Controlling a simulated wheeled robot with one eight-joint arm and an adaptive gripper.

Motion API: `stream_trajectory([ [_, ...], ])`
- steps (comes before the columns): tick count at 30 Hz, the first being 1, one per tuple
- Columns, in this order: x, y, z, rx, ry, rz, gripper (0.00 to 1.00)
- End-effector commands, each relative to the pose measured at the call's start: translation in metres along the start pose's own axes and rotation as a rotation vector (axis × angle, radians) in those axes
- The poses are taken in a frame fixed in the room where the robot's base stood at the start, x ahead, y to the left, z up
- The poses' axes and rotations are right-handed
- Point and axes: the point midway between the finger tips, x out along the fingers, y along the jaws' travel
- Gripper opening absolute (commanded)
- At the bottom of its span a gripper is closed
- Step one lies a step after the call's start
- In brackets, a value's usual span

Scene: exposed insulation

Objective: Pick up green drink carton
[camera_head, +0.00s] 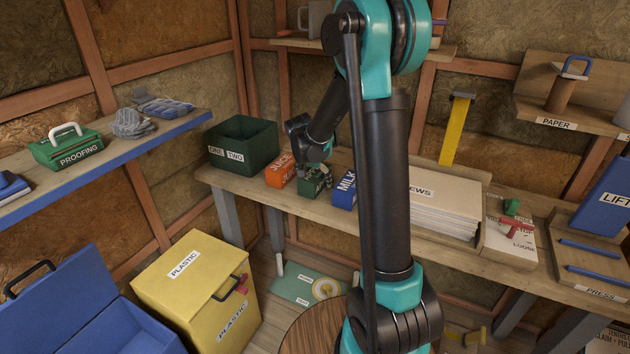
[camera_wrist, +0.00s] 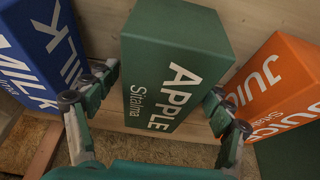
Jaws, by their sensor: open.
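The green drink carton (camera_wrist: 172,62) lies in the middle of the wrist view and is marked "APPLE Sitalma". In the head view the green carton (camera_head: 312,187) sits on the wooden bench, partly hidden by my gripper. My gripper (camera_wrist: 157,112) is open, with one finger on each side of the carton's near end. The fingers look close to its sides; I cannot tell whether they touch. In the head view my gripper (camera_head: 314,175) is over the carton, pointing down.
An orange juice carton (camera_head: 281,170) and a blue milk carton (camera_head: 345,189) flank the green one closely. A dark green bin (camera_head: 243,147) stands at the bench's left end. A stack of papers (camera_head: 440,215) lies to the right. A yellow plastic box (camera_head: 190,290) stands below.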

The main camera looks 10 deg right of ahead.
Motion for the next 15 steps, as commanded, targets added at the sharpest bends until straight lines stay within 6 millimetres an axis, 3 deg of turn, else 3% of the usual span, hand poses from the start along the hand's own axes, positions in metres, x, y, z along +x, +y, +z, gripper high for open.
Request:
stream_trajectory([
  [2,-0.0002,-0.0001,0.0,0.0,0.0,0.0,0.81],
  [13,-0.0005,-0.0002,0.0,0.0,0.0,0.0,0.37],
  [15,-0.0005,-0.0001,0.0,0.0,0.0,0.0,0.36],
])
